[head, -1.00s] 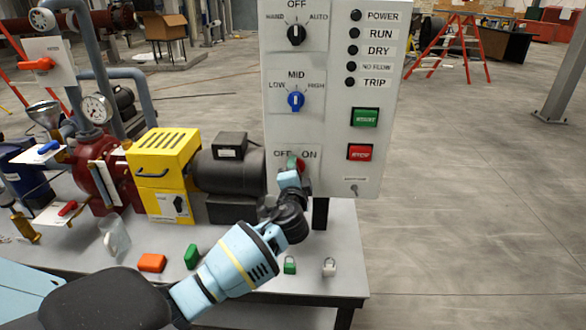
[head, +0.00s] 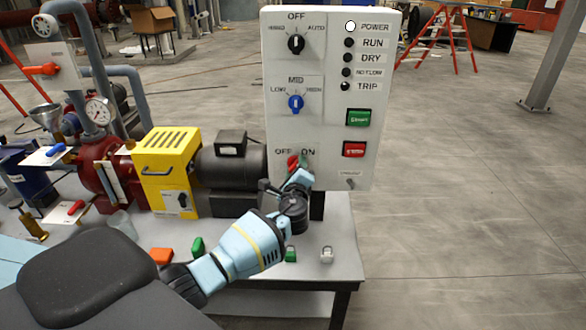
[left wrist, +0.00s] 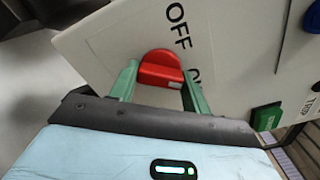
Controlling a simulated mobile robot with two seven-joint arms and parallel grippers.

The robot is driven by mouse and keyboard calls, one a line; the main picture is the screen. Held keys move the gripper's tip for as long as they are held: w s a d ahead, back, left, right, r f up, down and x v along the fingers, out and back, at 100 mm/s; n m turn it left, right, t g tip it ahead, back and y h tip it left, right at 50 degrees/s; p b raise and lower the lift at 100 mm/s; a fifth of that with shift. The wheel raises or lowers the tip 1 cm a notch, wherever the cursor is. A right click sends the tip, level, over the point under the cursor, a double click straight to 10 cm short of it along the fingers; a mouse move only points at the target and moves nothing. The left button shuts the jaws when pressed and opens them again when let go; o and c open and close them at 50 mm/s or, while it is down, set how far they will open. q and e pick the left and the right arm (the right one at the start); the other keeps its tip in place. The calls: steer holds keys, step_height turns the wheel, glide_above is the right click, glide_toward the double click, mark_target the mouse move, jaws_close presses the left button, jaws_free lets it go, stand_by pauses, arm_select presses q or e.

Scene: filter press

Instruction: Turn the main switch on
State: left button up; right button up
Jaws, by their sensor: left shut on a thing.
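The main switch, a red rotary knob (head: 292,162), sits low on the grey control panel (head: 335,130) between the OFF and ON labels. My left gripper (head: 299,165) is at the knob, its green fingers on either side of it. The left wrist view shows the red knob (left wrist: 160,70) between the two fingers of the left gripper (left wrist: 159,76), which is shut on it. The finger on the right partly covers the ON label. The POWER lamp (head: 350,27) at the panel's top glows white. My right gripper is out of view.
Above the switch are a blue knob (head: 295,103) and a black knob (head: 296,43). Green (head: 358,117) and red (head: 354,149) buttons sit at the right. Below, padlocks (head: 327,255) and coloured blocks lie on the bench (head: 340,235). A motor (head: 225,165) stands left.

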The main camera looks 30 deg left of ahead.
arm_select(q)
steer(key=shift+r+m+p, duration=0.1)
steer(key=shift+m+p, duration=0.25)
steer(key=shift+m, duration=0.65)
steer(key=o, duration=1)
steer(key=shift+c, duration=0.2)
steer(key=v, duration=0.7)
steer(key=shift+s, duration=0.4)
steer(key=shift+d, duration=0.15)
